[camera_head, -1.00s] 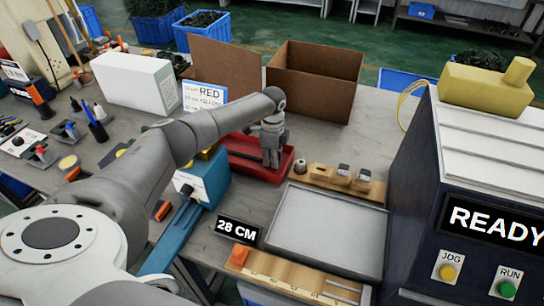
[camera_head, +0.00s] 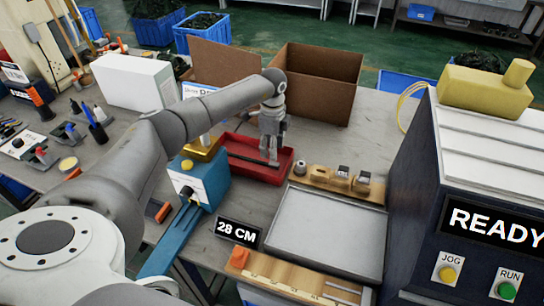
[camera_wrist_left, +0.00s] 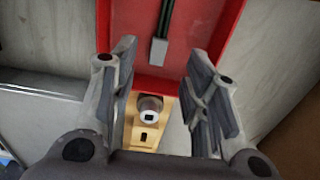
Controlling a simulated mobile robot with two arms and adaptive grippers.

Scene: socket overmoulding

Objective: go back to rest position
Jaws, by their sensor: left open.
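My left gripper (camera_head: 272,155) is open and hangs fingers down over the red tray (camera_head: 240,168) in the head view. In the left wrist view, the spread fingers of the gripper (camera_wrist_left: 160,65) have nothing between them. A dark cable with a grey end piece (camera_wrist_left: 158,52) lies in the red tray beyond the fingers. It also shows as a dark strip in the tray in the head view (camera_head: 245,160). My right gripper is not in view.
A wooden holder (camera_head: 325,180) with small sockets stands right of the red tray. A grey flat tray (camera_head: 325,230) lies in front. A dark machine (camera_head: 410,180) reading READY stands at right. An open cardboard box (camera_head: 320,85) is behind. A blue device (camera_head: 205,185) sits left.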

